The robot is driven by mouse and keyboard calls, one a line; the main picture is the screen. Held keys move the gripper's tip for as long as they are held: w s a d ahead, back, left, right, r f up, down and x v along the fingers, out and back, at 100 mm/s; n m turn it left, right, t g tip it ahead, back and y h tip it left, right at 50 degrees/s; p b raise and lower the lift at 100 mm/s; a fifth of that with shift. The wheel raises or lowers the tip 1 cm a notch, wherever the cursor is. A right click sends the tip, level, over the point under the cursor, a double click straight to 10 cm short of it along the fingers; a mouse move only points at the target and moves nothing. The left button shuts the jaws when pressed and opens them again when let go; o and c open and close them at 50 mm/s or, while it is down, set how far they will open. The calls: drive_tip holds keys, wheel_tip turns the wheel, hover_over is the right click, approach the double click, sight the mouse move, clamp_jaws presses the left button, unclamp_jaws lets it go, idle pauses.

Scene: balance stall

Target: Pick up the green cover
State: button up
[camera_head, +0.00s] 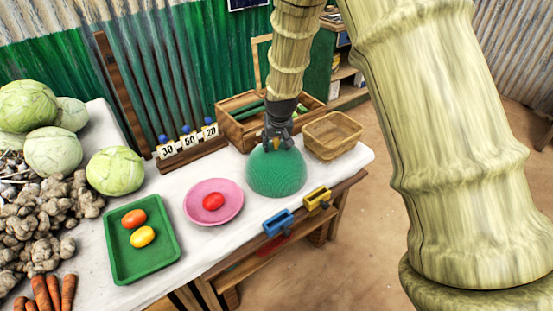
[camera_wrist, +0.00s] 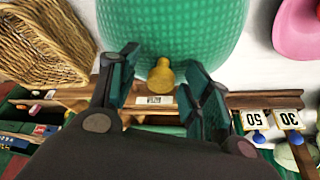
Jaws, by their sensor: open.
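The green cover (camera_head: 276,172) is a dome with a mesh-like surface, standing on the white tabletop right of the pink plate. A small yellow knob (camera_wrist: 161,76) sits on its top. The cover also fills the upper middle of the wrist view (camera_wrist: 170,28). My gripper (camera_head: 278,142) is just above the cover. In the wrist view its two dark fingers are open, one on each side of the knob, with gaps between them and it. What is under the cover is hidden.
Left of the cover, a pink plate (camera_head: 231,197) holds a red tomato, and a green tray (camera_head: 119,265) holds two more. A wicker basket (camera_head: 331,151) stands close right; a wooden crate (camera_head: 228,128) and number cards (camera_head: 190,139) stand behind. Blue (camera_head: 278,223) and yellow (camera_head: 317,198) scoops sit at the front edge.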

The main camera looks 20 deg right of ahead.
drive_tip(key=shift+f, duration=0.1)
clamp_jaws()
idle(0.5)
